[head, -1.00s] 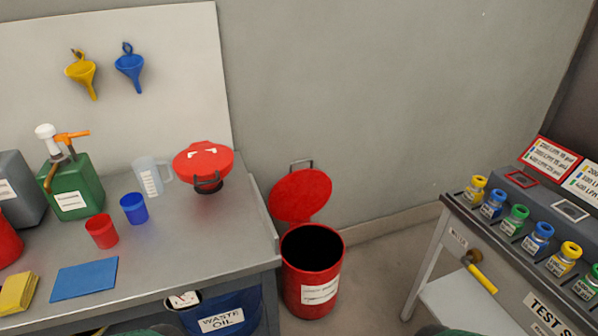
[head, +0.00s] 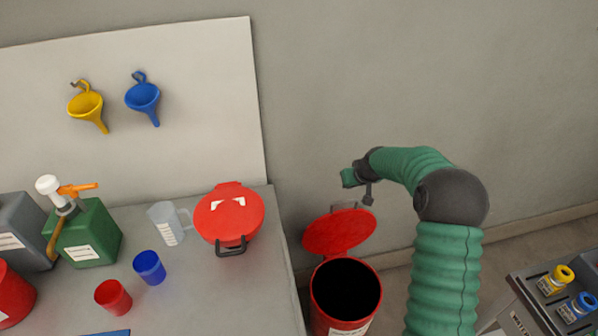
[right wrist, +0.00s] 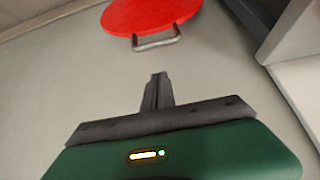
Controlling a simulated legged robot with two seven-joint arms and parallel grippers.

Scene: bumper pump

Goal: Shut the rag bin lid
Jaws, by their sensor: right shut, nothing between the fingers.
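The red rag bin (head: 345,303) stands on the floor at the end of the bench, its dark mouth open. Its round red lid (head: 338,232) is swung up at the back, towards the wall, with a metal handle (head: 352,206) on its upper edge. My right gripper (head: 368,199) is above and slightly right of the lid, apart from it. In the right wrist view its fingers (right wrist: 157,80) are shut together and empty, with the red lid (right wrist: 150,14) and its handle (right wrist: 157,40) beyond them. My left gripper is out of view.
The bench (head: 210,305) on the left holds a red lidded container (head: 229,215), a clear jug (head: 167,225), cups and a green pump can (head: 90,235). A test stand with sample bottles (head: 557,280) is at the lower right. The wall is close behind the bin.

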